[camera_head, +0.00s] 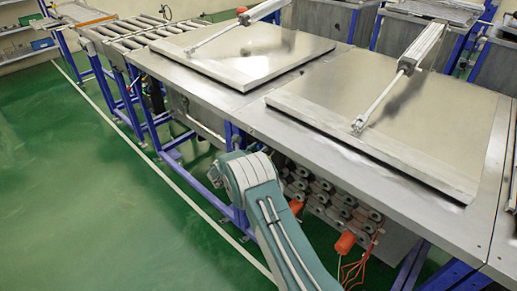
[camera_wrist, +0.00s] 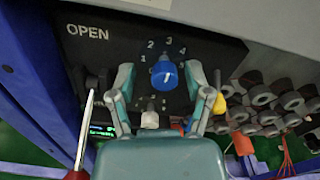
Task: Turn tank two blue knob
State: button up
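My gripper (camera_wrist: 160,70) is open, with one finger on each side of the knob. Gaps show between the fingers and the knob, though I cannot tell how deep the fingers reach. In the head view my arm hides the gripper and the panel. Two tanks with flat metal lids, a left lid (camera_head: 245,55) and a right lid (camera_head: 390,120), stand there.
A dark control (camera_wrist: 92,75) and a green display (camera_wrist: 101,130) are left of the gripper. A yellow part (camera_wrist: 218,103) is close to the right finger. Grey pipe fittings (camera_head: 325,195) and orange parts (camera_head: 345,242) lie under the table edge. Green floor (camera_head: 90,200) is clear at left.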

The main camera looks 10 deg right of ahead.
jog(key=v, duration=1.2)
jog(key=s+d+r+m+g+y, duration=0.2)
jog(key=s+d+r+m+g, duration=0.2)
jog(key=s+d+r+m, duration=0.4)
jog(key=s+d+r+m+g+y, duration=0.2)
jog(key=s+d+r+m+g, duration=0.25)
jog(key=s+r, duration=0.4)
jog(key=s+a+r+m+t+y, duration=0.1)
jog(key=s+r+m+y, duration=0.1)
jog(key=s+m, duration=0.3)
jog(key=s+r+m+t+y, duration=0.1)
jog(key=s+r+m+y, duration=0.2)
jog(key=s, duration=0.8)
jog(key=s+a+r+m+t+y, duration=0.1)
jog(key=s+r+m+y, duration=0.2)
jog(key=s+m+y, duration=0.2)
jog(key=s+m, duration=0.2)
jog(key=s, duration=0.1)
jog(key=shift+s+a+m+y, duration=0.2)
jog(key=shift+a+m+y, duration=0.1)
jog(key=shift+m, duration=0.05)
